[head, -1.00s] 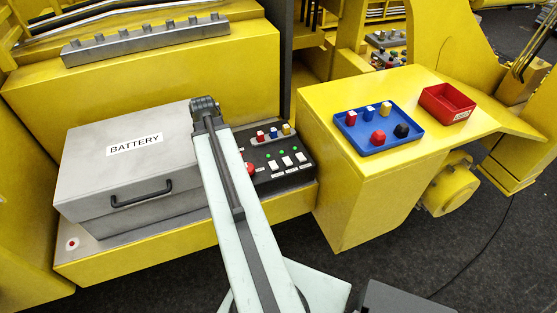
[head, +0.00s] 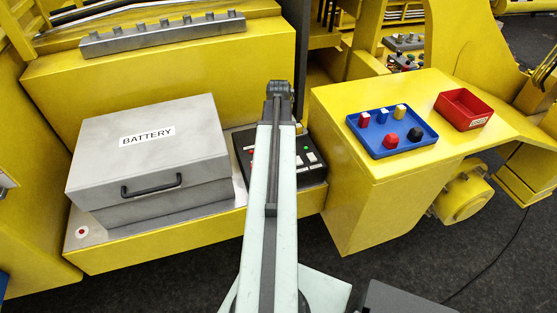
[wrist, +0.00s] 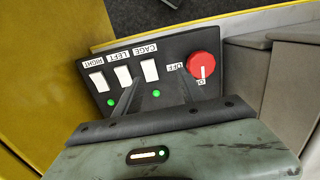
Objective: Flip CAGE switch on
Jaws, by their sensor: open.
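The black control panel (wrist: 178,52) fills the middle of the wrist view, with white switches labelled RIGHT (wrist: 97,81), LEFT (wrist: 123,76) and CAGE (wrist: 150,71). A red knob (wrist: 203,66) marked OFF sits to their right. Green lights show beside the switches, one just below the CAGE switch (wrist: 156,93). My gripper (wrist: 160,80) is open and empty over the panel. The CAGE switch appears between its two fingertips; I cannot tell if they touch anything. In the head view my arm covers the middle of the panel (head: 243,141).
The grey battery box (head: 150,140) stands left of the panel. On the yellow ledge to the right sit a blue tray (head: 378,146) with several coloured pieces and a red bin (head: 462,94). A yellow wall (head: 150,70) rises behind.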

